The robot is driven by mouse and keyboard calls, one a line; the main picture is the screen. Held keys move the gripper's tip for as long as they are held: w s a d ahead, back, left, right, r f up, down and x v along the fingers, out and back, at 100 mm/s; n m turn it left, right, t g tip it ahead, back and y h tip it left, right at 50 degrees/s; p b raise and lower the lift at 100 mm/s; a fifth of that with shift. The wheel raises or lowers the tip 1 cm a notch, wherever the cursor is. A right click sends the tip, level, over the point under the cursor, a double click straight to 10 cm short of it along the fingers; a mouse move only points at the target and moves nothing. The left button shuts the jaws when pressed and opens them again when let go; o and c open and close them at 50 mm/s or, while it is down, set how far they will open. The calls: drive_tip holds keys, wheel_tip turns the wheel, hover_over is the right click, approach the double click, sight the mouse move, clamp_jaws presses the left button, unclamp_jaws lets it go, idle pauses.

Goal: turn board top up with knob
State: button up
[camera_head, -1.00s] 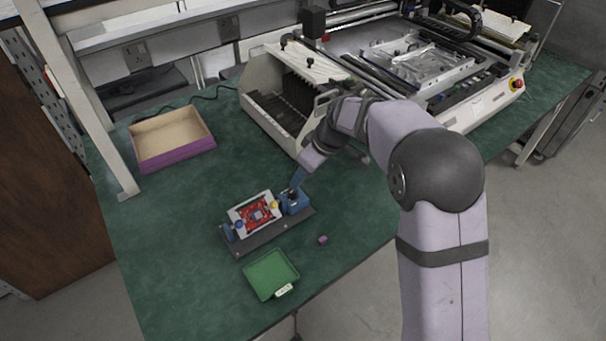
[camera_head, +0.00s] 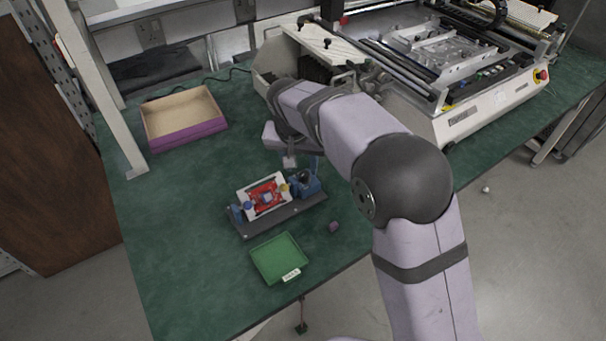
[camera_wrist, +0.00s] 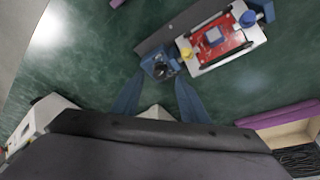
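The board (camera_head: 265,196) shows a red face with a pale square chip and light edges. It sits in a dark fixture (camera_head: 278,217) between blue end blocks. The knob (camera_head: 306,177) is dark, on the right-hand blue block; in the wrist view the knob (camera_wrist: 160,70) lies just beyond my fingertips. A yellow and a blue round piece sit at the board's ends. My gripper (camera_head: 302,163) is above and behind the knob block. In the wrist view my gripper (camera_wrist: 159,80) has two blue fingers spread apart, with nothing held between them. The board also shows in the wrist view (camera_wrist: 219,37).
A green tray (camera_head: 258,262) with a white label lies in front of the fixture. A small purple cube (camera_head: 334,227) lies right of it. A purple-sided open box (camera_head: 190,137) stands at the back left. A large white machine (camera_head: 470,120) fills the back right.

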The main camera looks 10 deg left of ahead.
sight(304, 174)
drive_tip(key=m, duration=0.1)
drive_tip(key=a+m+t+h, duration=0.1)
drive_tip(key=m, duration=0.1)
drive_tip(key=shift+w+r+b, duration=0.1)
drive_tip(key=shift+r+b, duration=0.2)
drive_tip(key=shift+r, duration=0.1)
drive_tip(key=shift+p+x, duration=0.6)
drive_tip(key=shift+x, duration=3.05)
clamp_jaws()
